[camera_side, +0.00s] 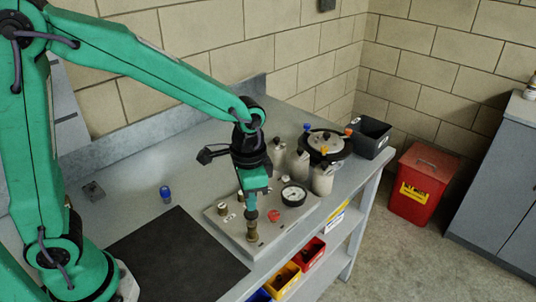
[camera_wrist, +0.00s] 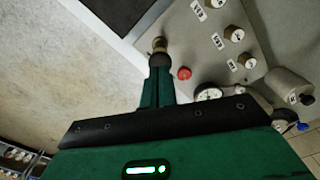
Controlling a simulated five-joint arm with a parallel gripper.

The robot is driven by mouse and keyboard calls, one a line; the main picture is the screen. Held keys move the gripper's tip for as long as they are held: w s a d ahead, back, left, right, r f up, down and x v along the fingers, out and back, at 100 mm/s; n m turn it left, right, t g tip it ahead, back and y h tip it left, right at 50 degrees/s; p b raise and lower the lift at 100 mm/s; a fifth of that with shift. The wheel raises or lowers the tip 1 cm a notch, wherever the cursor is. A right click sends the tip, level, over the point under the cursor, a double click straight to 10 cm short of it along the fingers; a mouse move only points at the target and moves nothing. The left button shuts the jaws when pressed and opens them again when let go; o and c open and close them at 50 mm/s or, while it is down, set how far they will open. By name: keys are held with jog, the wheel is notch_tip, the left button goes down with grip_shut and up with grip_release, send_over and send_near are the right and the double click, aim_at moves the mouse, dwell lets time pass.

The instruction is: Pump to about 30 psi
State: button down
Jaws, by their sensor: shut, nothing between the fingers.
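A grey panel (camera_side: 228,231) lies on the bench and holds the controls. A round black-rimmed gauge (camera_side: 293,194) with a white face stands on it; its needle is too small to read. It also shows in the wrist view (camera_wrist: 209,94). A red button (camera_side: 274,215) sits nearer the front edge. My gripper (camera_side: 249,208) is shut and points down at the top of this post. I cannot tell whether it touches.
Brass knobs (camera_side: 222,208) with white labels line the panel's left side. White cylinders (camera_side: 322,179) and a dark round lidded vessel (camera_side: 325,144) stand behind the gauge. A black bin (camera_side: 372,139) stands at the far end. A black mat (camera_side: 178,258) and a blue-capped item (camera_side: 166,193) lie left.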

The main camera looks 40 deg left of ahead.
jog(key=shift+f, duration=0.25)
jog(key=shift+f, duration=0.35)
jog(key=shift+f, duration=0.7)
jog(key=shift+r, duration=1.45)
jog(key=shift+r, duration=0.1)
jog(key=shift+r, duration=2.45)
